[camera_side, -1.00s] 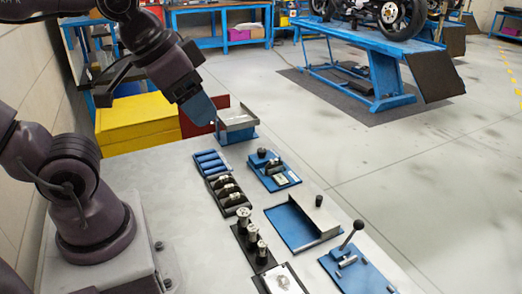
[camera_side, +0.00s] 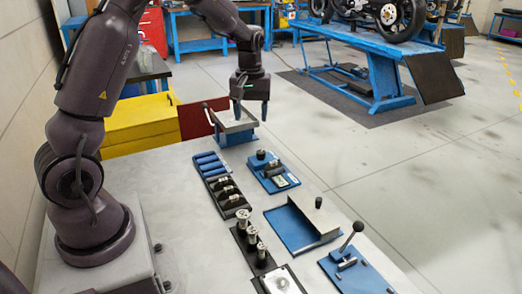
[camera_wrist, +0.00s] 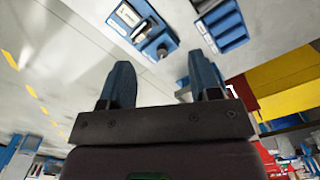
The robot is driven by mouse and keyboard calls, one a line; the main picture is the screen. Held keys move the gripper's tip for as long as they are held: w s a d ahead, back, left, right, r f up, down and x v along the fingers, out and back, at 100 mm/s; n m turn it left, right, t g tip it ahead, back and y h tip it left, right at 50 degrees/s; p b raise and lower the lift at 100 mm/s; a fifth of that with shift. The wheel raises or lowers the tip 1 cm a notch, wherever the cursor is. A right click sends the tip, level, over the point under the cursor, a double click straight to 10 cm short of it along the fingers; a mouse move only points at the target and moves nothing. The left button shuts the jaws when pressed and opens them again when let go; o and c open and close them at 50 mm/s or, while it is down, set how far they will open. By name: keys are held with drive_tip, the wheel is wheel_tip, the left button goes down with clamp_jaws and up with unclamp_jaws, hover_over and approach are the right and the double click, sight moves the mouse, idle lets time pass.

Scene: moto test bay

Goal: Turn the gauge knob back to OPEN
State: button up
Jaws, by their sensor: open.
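The gauge unit is a blue plate (camera_side: 266,181) with a black knob (camera_side: 261,154) at its far end and a small pale-faced block (camera_side: 279,179) nearer the camera. In the wrist view the gauge plate (camera_wrist: 128,33) lies at upper centre-left, with the knob (camera_wrist: 162,50) at its lower right end. My gripper (camera_side: 252,112) is open and empty, pointing down, above and beyond the gauge unit in the side view. In the wrist view my gripper (camera_wrist: 161,68) has its fingers spread, apart from the knob. The knob's setting is too small to read.
A metal-topped blue fixture (camera_side: 237,130) stands close below my gripper. An angled metal plate on a blue base (camera_side: 290,228) and a lever fixture (camera_side: 352,270) are nearer the camera.

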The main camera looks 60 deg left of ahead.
sight(261, 152)
drive_tip(key=w+a+f+n, duration=0.6)
drive_tip(key=w+a+n, duration=0.1)
drive_tip(key=a+n, duration=0.15)
wheel_tip(261, 152, down, 12)
drive_tip(key=shift+s+d+r, duration=0.1)
drive_tip(key=shift+d, duration=0.05)
drive_tip(key=c, duration=0.9)
